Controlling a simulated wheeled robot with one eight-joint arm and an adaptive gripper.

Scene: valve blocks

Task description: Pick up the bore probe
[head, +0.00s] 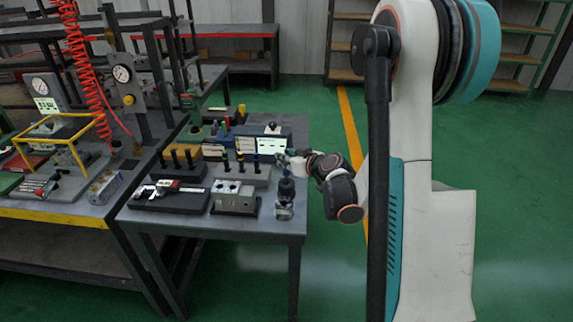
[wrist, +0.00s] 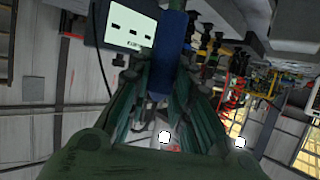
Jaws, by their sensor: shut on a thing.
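My gripper (head: 283,161) is at the right side of the small table, in front of the lit displays. In the wrist view my gripper (wrist: 166,68) is shut on a dark blue bar, which I take to be the bore probe (wrist: 172,40). The bar stands out beyond the fingertips toward the top of that view. In the head view the probe is too small and too covered by the gripper to make out.
A white display (head: 271,146) stands behind the gripper; a display (wrist: 130,24) also shows close by in the wrist view. A grey valve block (head: 235,197), a dark tray (head: 168,196) and a black-knobbed part (head: 286,197) sit on the table (head: 262,226). Green floor lies right.

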